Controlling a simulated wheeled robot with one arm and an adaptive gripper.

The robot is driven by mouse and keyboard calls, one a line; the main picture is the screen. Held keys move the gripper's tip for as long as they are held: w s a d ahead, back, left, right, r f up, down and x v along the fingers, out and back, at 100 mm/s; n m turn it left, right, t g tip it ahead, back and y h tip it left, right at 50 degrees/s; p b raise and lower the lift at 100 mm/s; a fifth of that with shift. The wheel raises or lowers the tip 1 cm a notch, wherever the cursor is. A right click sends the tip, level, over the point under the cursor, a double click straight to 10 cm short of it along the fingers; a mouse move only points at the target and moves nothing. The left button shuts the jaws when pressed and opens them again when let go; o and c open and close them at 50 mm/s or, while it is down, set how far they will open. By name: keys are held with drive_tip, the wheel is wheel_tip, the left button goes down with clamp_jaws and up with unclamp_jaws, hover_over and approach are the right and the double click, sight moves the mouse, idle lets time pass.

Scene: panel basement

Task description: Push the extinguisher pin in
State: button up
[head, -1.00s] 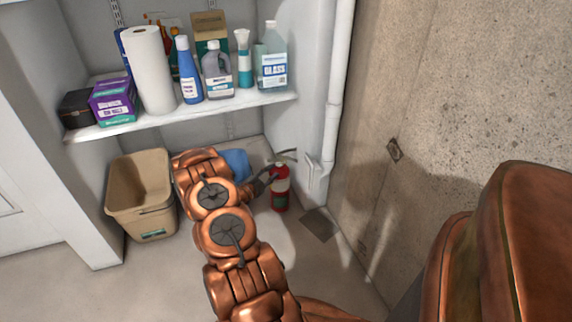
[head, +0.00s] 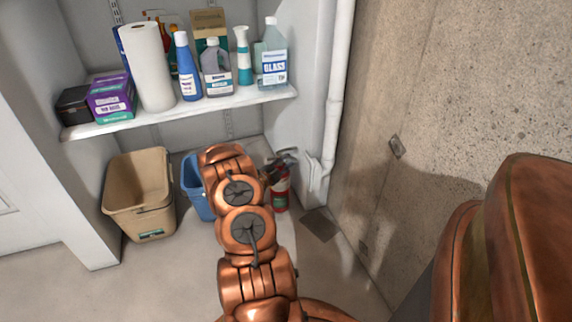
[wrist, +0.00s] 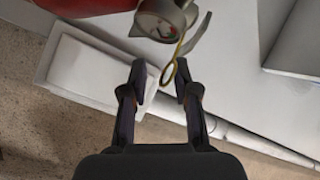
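The red fire extinguisher (head: 281,190) stands on the floor in the corner at the right end of the shelf bay, partly hidden by my arm. In the wrist view its red body (wrist: 90,5) lies at the top edge, with the grey valve head (wrist: 163,20) beside it. The pin's yellow ring (wrist: 172,72) hangs from the head, close to the right fingertip. My gripper (wrist: 160,78) is open, its fingertips apart just below the head. The ring seems to lie near the gap between them; I cannot tell whether it touches a finger. The pin's shaft is not clear.
A tan bin (head: 140,195) and a blue bin (head: 195,186) stand left of my arm. A shelf (head: 180,112) with bottles and boxes is above. A white pipe (head: 335,110) and the concrete wall (head: 460,90) bound the right side.

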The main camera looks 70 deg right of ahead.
drive_tip(key=shift+d, duration=0.1)
drive_tip(key=c, duration=0.5)
clamp_jaws()
drive_tip(key=shift+s+f, duration=0.1)
drive_tip(key=shift+f, duration=0.05)
